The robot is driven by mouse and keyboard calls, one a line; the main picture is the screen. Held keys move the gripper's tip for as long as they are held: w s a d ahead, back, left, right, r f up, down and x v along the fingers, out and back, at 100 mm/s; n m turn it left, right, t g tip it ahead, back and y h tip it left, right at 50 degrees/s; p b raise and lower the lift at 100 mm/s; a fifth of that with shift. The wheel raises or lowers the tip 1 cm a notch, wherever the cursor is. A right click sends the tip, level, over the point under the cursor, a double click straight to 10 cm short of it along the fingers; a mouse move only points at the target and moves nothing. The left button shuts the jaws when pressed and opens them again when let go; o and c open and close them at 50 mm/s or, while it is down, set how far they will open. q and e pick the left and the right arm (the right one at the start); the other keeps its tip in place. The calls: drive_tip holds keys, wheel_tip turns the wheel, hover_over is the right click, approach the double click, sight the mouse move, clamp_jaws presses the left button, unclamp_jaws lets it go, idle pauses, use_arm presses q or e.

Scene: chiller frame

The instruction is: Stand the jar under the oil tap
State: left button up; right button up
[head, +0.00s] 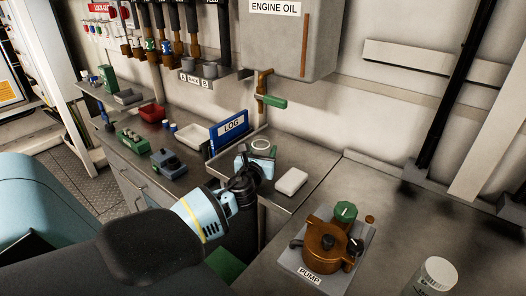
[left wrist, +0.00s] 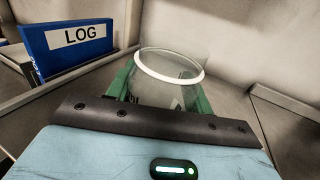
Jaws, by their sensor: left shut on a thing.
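The clear glass jar with a white rim (head: 261,144) stands upright between the green fingers of my left gripper (head: 258,153), which is shut on it. It also shows in the left wrist view (left wrist: 168,86), empty as far as I can see, with a finger on each side. The oil tap (head: 263,88), a brass pipe with a green handle, hangs from the grey ENGINE OIL tank (head: 285,40). In the head view the jar appears below the tap; I cannot tell if it is exactly beneath the spout or touching the surface. My right gripper is out of view.
The blue LOG binder (head: 229,130) stands close left of the jar. A white block (head: 291,181) lies to its right. A brown pump (head: 327,246) with a green knob and a white-topped container (head: 438,271) are on the right-hand bench. A white tray (head: 194,135) lies farther left.

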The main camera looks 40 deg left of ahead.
use_arm(q)
drive_tip(key=shift+f, duration=0.1)
drive_tip(key=o, duration=0.6)
drive_tip(key=shift+f, duration=0.1)
drive_tip(key=o, duration=0.4)
drive_tip(key=shift+o, duration=0.2)
drive_tip(key=shift+r, duration=0.25)
drive_tip(key=v, duration=1.2)
drive_tip(key=shift+p, duration=0.3)
